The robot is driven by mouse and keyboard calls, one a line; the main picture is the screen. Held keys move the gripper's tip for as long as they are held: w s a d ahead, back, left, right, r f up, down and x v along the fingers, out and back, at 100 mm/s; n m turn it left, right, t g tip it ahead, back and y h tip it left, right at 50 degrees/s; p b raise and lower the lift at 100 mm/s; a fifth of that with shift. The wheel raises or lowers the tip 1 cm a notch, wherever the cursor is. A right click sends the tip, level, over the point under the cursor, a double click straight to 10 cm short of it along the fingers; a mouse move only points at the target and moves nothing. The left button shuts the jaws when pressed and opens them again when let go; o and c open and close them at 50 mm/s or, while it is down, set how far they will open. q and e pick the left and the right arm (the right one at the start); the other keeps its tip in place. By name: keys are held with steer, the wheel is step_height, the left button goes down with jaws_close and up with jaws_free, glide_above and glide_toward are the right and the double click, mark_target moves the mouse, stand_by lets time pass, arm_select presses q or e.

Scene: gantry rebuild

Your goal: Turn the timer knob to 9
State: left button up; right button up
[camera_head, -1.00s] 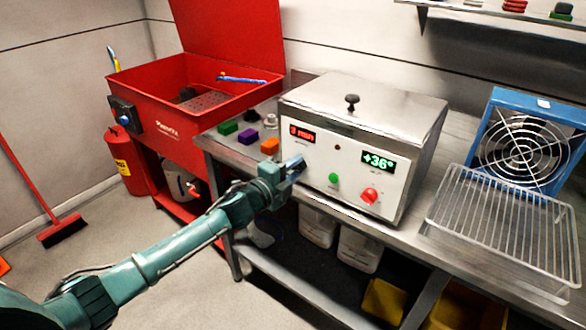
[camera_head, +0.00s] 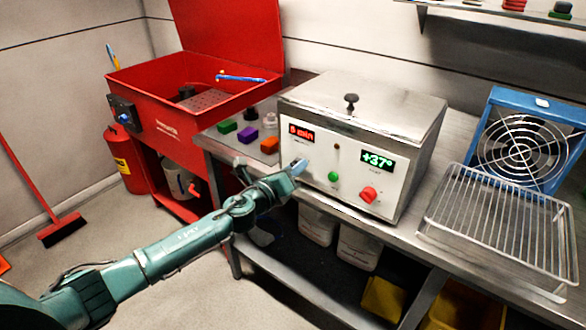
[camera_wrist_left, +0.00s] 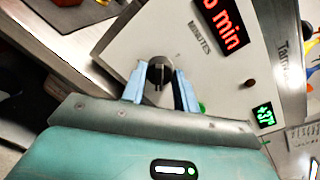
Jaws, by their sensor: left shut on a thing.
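The timer knob (camera_wrist_left: 159,72) is a dark round knob on the white front panel (camera_head: 316,160) of the steel bath. My left gripper (camera_wrist_left: 160,88) is shut on it, one blue finger on each side. In the head view my left gripper (camera_head: 298,168) hides the knob. The red timer display (camera_head: 301,133) above it reads a digit that looks like 5 or 6, then "min". It also shows, partly cut off, in the left wrist view (camera_wrist_left: 222,24). My right gripper is not in view.
A green button (camera_head: 333,176), a red knob (camera_head: 369,194) and a green +37° display (camera_head: 377,160) are on the same panel. A wire rack (camera_head: 495,225) and blue fan (camera_head: 520,150) stand right. Several coloured blocks (camera_head: 248,135) lie left of the bath.

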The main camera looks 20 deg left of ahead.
arm_select(q)
steer(key=m, duration=0.9)
steer(key=shift+f+t, duration=0.1)
steer(key=shift+t, duration=0.3)
steer(key=o, duration=1)
steer(key=shift+c, duration=0.2)
steer(key=v, duration=1.3)
steer(key=shift+s+d, duration=0.1)
steer(key=shift+s, duration=0.05)
